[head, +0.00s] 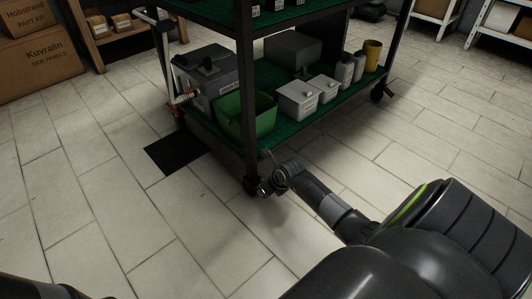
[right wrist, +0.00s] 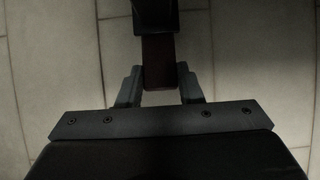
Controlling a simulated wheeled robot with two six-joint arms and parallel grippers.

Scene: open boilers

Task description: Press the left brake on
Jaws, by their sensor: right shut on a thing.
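The dark cart stands ahead in the head view, with its near corner caster (head: 251,187) at the foot of the near post (head: 245,95). My right gripper (head: 266,178) is down at this caster, low over the floor. In the right wrist view its two fingers (right wrist: 160,92) stand either side of a dark reddish-brown tab (right wrist: 158,68), which looks like the brake pedal, and are shut on it. A dark upright part (right wrist: 155,17) lies just beyond the tab. The caster's wheel is partly hidden by the gripper. My left gripper is outside both views.
The cart's lower green shelf (head: 330,105) holds a green bin (head: 246,117), grey boxes and a yellow cup (head: 372,55). Another caster (head: 378,92) is at the right. A black floor patch (head: 175,152) lies left. Cardboard boxes (head: 40,60) stand far left. The tiled floor is clear in front.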

